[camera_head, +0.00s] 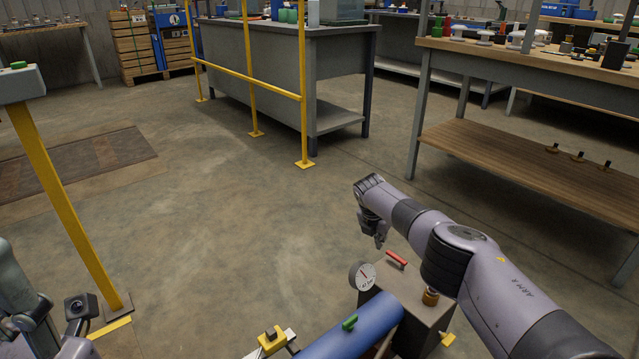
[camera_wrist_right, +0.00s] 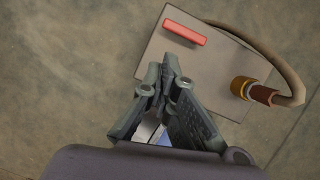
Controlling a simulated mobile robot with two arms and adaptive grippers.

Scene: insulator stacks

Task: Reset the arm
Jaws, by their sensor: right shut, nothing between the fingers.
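My right arm (camera_head: 455,245) reaches in from the lower right of the head view. Its gripper (camera_head: 381,240) hangs fingers down over the floor, just beyond a grey box with a gauge. In the right wrist view the gripper (camera_wrist_right: 168,75) is shut, its fingertips together and nothing between them. The box (camera_wrist_right: 205,65) lies behind the fingertips there, and I cannot tell the gap. Part of my left arm and gripper (camera_head: 25,318) shows at the lower left edge of the head view, cut off, and its jaws cannot be read.
The grey box (camera_head: 418,312) carries a dial gauge (camera_head: 362,276) and a red handle (camera_head: 397,259). A blue cylinder (camera_head: 350,335) adjoins it. A wooden-topped workbench (camera_head: 540,65) stands right, a grey bench (camera_head: 265,70) behind a yellow rail (camera_head: 248,80). The middle floor is clear.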

